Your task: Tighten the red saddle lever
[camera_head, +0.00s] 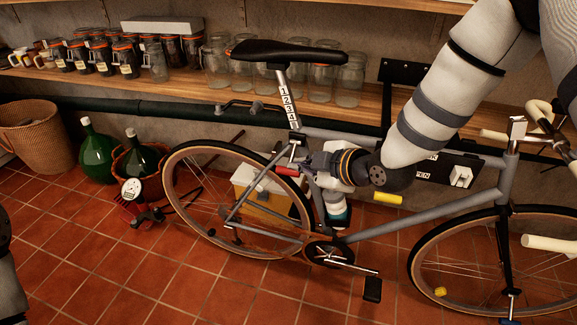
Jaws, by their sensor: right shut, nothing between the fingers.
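The bicycle (400,228) stands with its black saddle (288,54) on a seatpost (288,98) marked with numbers. The red saddle lever (287,171) shows at the seat tube, below the clamp area. My right gripper (292,161) is at the seat tube, right by the red lever. It is shut with nothing between its fingers. Its fingertips are small and partly hidden by the frame tubes, so I cannot tell whether they touch the lever. Part of my left arm shows at the left edge; its gripper is out of view.
A wooden shelf (185,94) with several jars runs behind the saddle. A wooden crate (262,208) stands behind the rear wheel. Green demijohns (96,155), a wicker basket (32,135) and a red pump-like gauge device (132,190) stand left. Tiled floor is clear at front left.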

